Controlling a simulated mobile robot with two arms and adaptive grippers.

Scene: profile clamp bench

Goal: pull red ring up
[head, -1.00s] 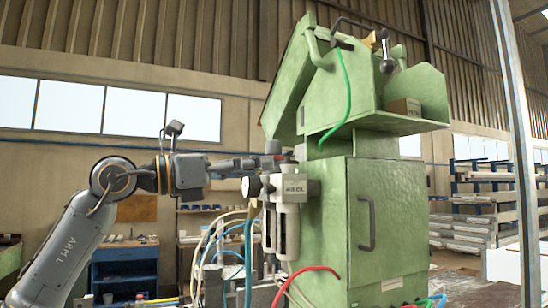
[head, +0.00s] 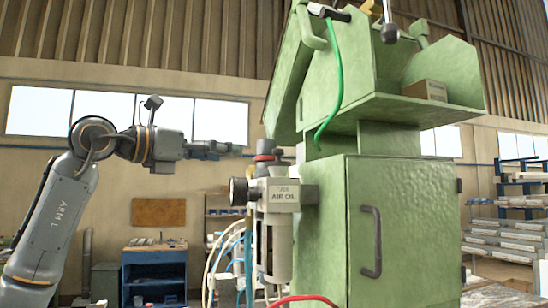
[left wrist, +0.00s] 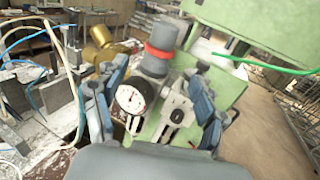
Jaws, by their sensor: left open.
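The red ring (head: 264,157) sits around the grey knob (head: 266,146) on top of the air-oil unit (head: 276,192), which is fixed to the side of the green machine. In the left wrist view the ring (left wrist: 158,51) shows as a red band between the grey cap and the grey body below it. My left gripper (head: 238,149) is open and empty, left of the knob at about its height, with a small gap to it. In the left wrist view its blue fingers stand apart, left and right of the unit. My right gripper is not in view.
The green cabinet (head: 408,222) with its handle stands right of the unit. A round gauge (left wrist: 131,99) sits on the unit's front. Blue and white hoses (head: 232,245) hang below, and a green hose (head: 330,120) hangs above. The space left of the knob is open.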

